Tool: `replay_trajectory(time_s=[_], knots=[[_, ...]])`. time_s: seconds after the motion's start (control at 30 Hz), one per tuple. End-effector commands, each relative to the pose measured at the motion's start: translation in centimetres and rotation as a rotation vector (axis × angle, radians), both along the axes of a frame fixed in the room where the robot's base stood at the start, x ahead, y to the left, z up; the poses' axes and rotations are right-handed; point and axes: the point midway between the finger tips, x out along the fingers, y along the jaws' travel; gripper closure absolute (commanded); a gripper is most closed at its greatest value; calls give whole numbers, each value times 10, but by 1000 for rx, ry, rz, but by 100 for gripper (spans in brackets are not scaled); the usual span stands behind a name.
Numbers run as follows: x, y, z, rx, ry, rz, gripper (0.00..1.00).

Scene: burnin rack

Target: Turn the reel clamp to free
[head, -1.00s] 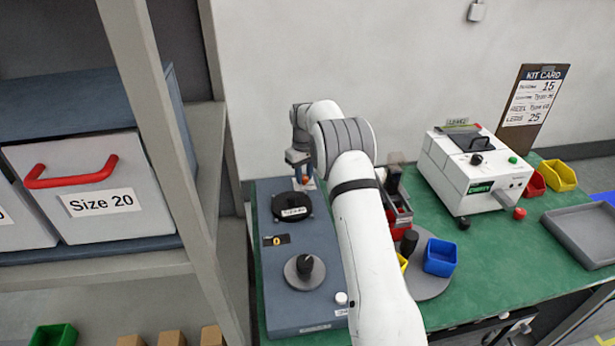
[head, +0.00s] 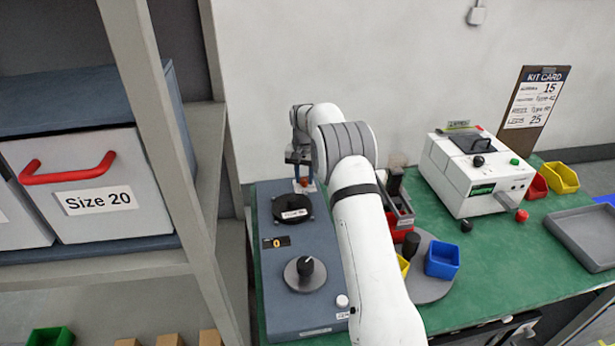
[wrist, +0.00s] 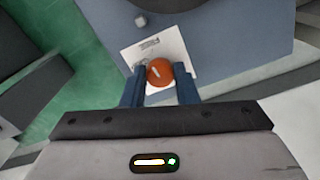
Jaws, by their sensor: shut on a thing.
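The reel clamp is an orange-red round knob (wrist: 160,72) with a pale pointer mark, set on a white label plate (wrist: 172,45) with small print I cannot read. My gripper (wrist: 160,84) has its two blue fingers closed on either side of the knob. In the head view the knob (head: 304,182) shows just below my gripper (head: 300,162), at the back end of the blue-grey machine (head: 318,262). A black reel (head: 292,208) sits in front of it on the same machine.
Right of my arm are a blue bin (head: 442,260), a white tester (head: 475,175) and a grey tray (head: 585,240). A shelf post (head: 165,150) stands close on the left.

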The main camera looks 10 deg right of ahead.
Motion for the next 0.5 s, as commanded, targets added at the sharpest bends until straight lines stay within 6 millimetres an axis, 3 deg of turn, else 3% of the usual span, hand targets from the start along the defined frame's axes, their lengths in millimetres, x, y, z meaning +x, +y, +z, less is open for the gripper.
replay_trajectory(time_s=[0.5], knots=[[4,0,5,-1,-17,-69,96]])
